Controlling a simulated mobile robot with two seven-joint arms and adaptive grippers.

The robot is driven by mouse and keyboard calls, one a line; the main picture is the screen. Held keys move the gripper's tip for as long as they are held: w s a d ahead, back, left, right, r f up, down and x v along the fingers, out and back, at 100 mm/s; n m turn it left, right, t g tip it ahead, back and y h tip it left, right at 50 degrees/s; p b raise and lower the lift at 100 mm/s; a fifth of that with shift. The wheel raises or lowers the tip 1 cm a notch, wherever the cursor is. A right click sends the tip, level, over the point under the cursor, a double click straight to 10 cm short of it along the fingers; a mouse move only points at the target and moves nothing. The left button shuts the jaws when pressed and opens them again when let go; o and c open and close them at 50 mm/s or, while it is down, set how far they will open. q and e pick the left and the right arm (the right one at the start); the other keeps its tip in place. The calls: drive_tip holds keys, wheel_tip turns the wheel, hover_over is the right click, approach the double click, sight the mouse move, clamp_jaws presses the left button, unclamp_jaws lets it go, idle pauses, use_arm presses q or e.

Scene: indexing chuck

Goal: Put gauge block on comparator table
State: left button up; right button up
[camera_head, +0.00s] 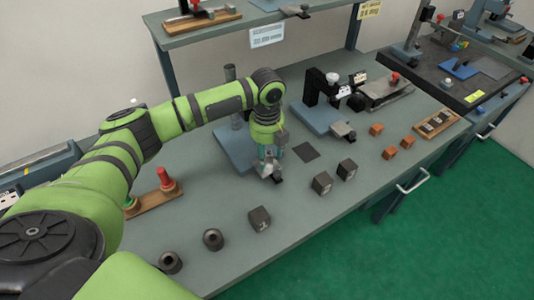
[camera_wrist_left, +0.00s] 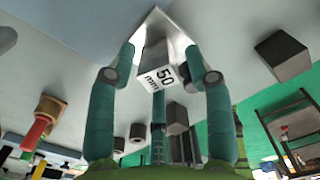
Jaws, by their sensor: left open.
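The gauge block (camera_wrist_left: 162,73), a small block marked "50 mm", shows between the fingers of my left gripper in the left wrist view. Behind it is a shiny pale square plate (camera_wrist_left: 178,34), which looks like the comparator table; the block appears to be on or just above it, contact unclear. My left gripper (camera_head: 268,168) is open around the block, low over the front corner of the blue base (camera_head: 232,150); its fingers (camera_wrist_left: 160,60) stand to the block's sides. In the head view the gripper mostly hides block and plate. My right gripper is not in view.
Dark cubes (camera_head: 321,183) and (camera_head: 259,218) and dark bored cylinders (camera_head: 213,239) stand on the bench in front. A second blue-based instrument (camera_head: 322,118) and several orange cubes (camera_head: 389,153) are right.

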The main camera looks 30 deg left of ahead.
sight(267, 153)
use_arm(q)
wheel_tip(267, 153, up, 12)
drive_tip(key=b, duration=0.2)
drive_tip(key=shift+f+b, duration=0.15)
drive_tip(key=shift+b, duration=0.25)
